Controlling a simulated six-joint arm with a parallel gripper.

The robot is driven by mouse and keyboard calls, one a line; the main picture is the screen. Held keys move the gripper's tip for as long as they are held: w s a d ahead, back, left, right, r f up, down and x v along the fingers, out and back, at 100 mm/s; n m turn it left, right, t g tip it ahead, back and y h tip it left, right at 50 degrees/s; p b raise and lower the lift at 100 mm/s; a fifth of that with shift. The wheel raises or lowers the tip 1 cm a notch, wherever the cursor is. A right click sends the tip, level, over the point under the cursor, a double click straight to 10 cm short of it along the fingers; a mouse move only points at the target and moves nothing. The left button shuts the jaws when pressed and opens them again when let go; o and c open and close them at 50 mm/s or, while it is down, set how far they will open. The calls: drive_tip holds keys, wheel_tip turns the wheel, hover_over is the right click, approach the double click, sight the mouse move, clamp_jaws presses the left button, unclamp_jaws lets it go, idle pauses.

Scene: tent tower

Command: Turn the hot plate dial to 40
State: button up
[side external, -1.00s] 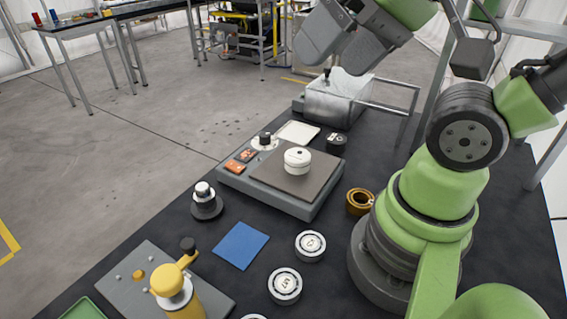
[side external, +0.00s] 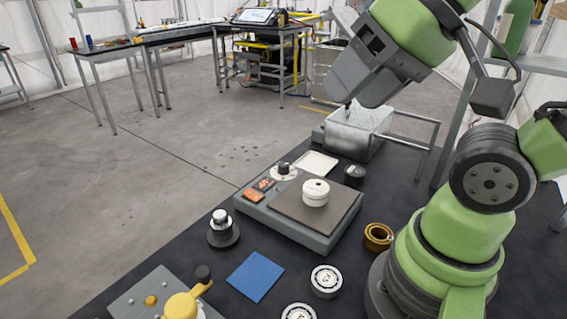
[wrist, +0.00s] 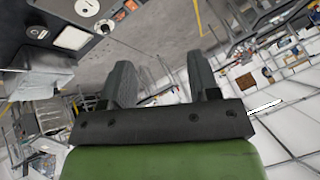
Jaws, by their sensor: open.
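The hot plate (side external: 340,229) is a grey box with a dark brown top on the black table. Its dial (side external: 284,169) is a black knob on a round white scale at the far left corner, near orange switches (side external: 254,197); the scale's numbers are too small to read. A white round lidded piece (side external: 315,193) sits on the brown top. My gripper (side external: 347,104) is up above the clear box behind the hot plate, apart from the dial. In the wrist view its two fingers (wrist: 162,88) are spread with nothing between them. The dial shows at that view's upper left (wrist: 106,27).
A clear box (side external: 358,133) with a metal frame stands behind the hot plate. A white tray (side external: 318,164) and a black knob-like piece (side external: 355,175) lie between. A blue pad (side external: 255,276), a brass ring (side external: 378,236) and round bearings (side external: 326,281) lie nearer.

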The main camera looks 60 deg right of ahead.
drive_tip(key=w+d+n+g, duration=0.1)
drive_tip(key=w+d+g, duration=0.15)
drive_tip(key=w, duration=0.45)
drive_tip(key=n+g+h, duration=0.2)
drive_tip(key=n+g, duration=0.3)
hover_over(284, 164)
wheel_tip(284, 164, down, 17)
wheel_tip(284, 164, down, 10)
drive_tip(key=shift+f, duration=0.1)
drive_tip(key=c, duration=0.9)
